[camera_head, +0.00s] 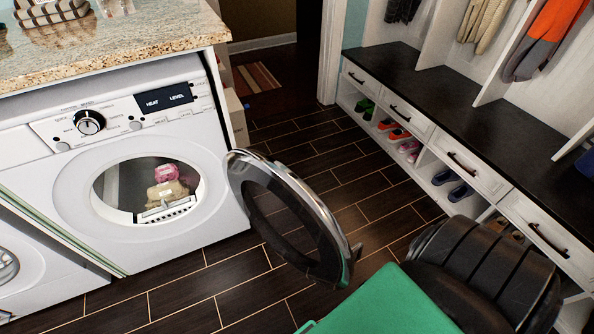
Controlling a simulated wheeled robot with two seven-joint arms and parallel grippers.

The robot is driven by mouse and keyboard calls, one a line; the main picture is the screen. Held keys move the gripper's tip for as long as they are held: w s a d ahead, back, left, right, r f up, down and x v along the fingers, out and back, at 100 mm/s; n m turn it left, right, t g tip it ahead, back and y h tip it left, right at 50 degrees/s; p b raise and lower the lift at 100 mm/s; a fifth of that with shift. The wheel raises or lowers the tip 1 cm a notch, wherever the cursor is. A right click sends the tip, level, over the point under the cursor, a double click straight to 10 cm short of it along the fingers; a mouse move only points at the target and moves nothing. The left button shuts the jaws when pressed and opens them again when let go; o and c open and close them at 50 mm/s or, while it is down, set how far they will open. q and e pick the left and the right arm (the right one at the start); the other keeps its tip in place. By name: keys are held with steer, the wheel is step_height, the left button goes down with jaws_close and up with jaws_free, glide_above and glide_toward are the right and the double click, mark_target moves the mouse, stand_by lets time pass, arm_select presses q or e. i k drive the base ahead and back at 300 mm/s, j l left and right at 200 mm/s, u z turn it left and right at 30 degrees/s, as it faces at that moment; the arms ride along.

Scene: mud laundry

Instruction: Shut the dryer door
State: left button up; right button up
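The white dryer (150,215) stands under the granite counter at left. Its round door (292,215), with a chrome rim and dark glass, is wide open. It is swung out to the right, on the side of the opening nearest its hinge. Inside the open drum (130,190) a pink and beige bundle (167,185) shows. Neither of my grippers can be made out in the head view, so I cannot see contact with the door.
A granite counter (110,45) lies above the dryer. A bench (440,95) with drawers and shoes below runs along the right. Dark tiled floor (210,285) is clear in front of the dryer. Green and black parts, possibly mine, fill the lower right near the door.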

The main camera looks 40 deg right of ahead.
mark_target(335, 270)
steer(key=l+u, duration=0.2)
steer(key=l, duration=0.25)
steer(key=l+u, duration=0.15)
steer(key=l, duration=0.3)
steer(key=l+u, duration=0.2)
steer(key=l, duration=0.2)
steer(key=k+l+u, duration=0.2)
steer(key=l, duration=0.25)
steer(key=l+u, duration=0.15)
steer(key=l, duration=0.25)
steer(key=k+l+u, duration=0.2)
steer(key=l, duration=0.2)
steer(key=k+l, duration=0.35)
steer(key=u, duration=0.05)
